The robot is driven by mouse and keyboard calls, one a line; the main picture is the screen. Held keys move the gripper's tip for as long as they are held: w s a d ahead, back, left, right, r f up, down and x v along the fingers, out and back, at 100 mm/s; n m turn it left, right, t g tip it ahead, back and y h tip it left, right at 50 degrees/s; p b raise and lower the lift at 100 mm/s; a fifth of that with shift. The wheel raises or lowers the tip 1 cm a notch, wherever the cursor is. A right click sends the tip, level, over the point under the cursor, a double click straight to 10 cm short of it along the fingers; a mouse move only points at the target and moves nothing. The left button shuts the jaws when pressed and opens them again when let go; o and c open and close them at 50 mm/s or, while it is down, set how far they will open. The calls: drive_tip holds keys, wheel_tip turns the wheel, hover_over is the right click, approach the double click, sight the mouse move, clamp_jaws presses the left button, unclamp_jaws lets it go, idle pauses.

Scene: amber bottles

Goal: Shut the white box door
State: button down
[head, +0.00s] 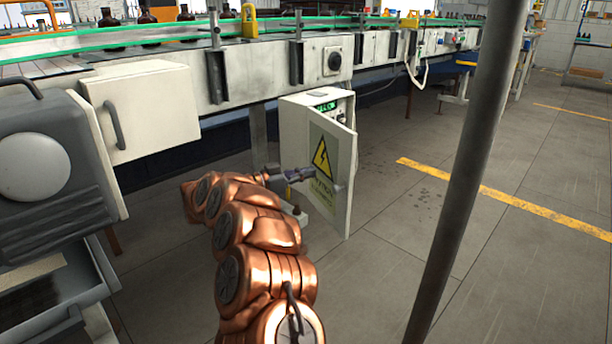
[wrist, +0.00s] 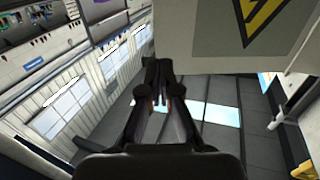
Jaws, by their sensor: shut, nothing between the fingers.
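The white box (head: 345,104) stands under the conveyor in the head view. Its door (head: 343,215) carries a yellow warning triangle and stands partly open, with a lit green display showing behind its top edge. In the wrist view the door (wrist: 210,52) fills the upper right, with part of the triangle visible. My gripper (head: 338,187) is in front of the door's outer face, near the lower part of the sign. In the wrist view my gripper (wrist: 158,66) has its fingers together and empty, beside the door's lower edge. Whether it touches the door I cannot tell.
A conveyor (head: 270,65) with bottles runs across the back. A second white cabinet (head: 150,108) with a grey handle is at the left, beside a grey machine (head: 45,165). A dark pole (head: 468,170) crosses the right side. The floor (head: 400,225) around the door is clear.

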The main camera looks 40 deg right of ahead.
sight(349, 163)
drive_tip(key=b+x, duration=0.3)
drive_tip(key=x, duration=0.6)
drive_tip(key=shift+s+d+f+b, duration=0.1)
drive_tip(key=shift+s+d+b, duration=0.1)
drive_tip(key=shift+d+b, duration=0.2)
drive_tip(key=shift+s+d, duration=0.15)
drive_tip(key=shift+d, duration=0.4)
